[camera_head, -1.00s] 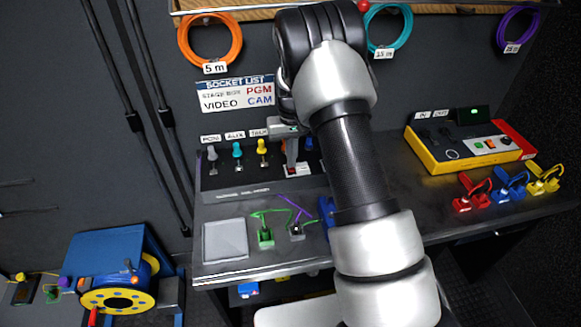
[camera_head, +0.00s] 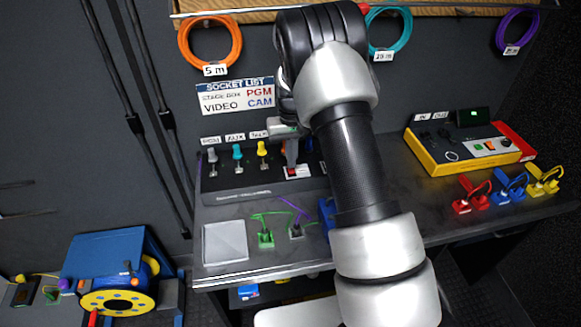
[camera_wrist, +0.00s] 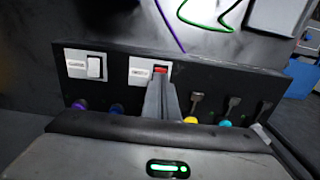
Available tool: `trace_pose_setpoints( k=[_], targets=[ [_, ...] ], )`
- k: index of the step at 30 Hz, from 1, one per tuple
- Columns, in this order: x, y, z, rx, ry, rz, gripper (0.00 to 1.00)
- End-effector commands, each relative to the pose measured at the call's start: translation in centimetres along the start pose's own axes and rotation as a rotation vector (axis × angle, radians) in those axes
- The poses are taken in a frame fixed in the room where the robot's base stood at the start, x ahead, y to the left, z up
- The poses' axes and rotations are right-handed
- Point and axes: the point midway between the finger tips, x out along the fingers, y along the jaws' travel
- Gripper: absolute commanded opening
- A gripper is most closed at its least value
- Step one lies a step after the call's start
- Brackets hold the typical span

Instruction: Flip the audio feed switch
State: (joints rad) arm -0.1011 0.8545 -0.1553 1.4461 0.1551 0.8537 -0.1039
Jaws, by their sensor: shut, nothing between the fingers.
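A switch with a red rocker (camera_wrist: 161,69) on a white plate sits in the black panel, in the wrist view. It also shows in the head view (camera_head: 298,172), partly behind my gripper. A second switch with a white rocker (camera_wrist: 94,67) sits to its left in the wrist view; my arm hides it in the head view. The small plate labels are too blurred to read, so I cannot tell which is the audio feed switch. My gripper (camera_wrist: 160,78) is shut and empty, its fingertips at the red rocker and overlapping its lower part. I cannot tell whether they touch it.
Grey, teal and yellow faders (camera_head: 237,152) stand on the panel left of my gripper in the head view. Green and purple cable plugs (camera_head: 265,238) lie in front. A yellow-and-red box (camera_head: 470,148) and coloured plugs (camera_head: 510,190) are at the right.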

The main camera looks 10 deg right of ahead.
Motion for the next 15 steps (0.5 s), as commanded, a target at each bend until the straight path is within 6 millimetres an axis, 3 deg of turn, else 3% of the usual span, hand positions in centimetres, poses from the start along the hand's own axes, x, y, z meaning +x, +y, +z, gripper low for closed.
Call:
trace_pose_setpoints(
  k=[15],
  targets=[
    [-4.5,0.0,0.0,0.001,0.001,0.000,0.00]
  ],
)
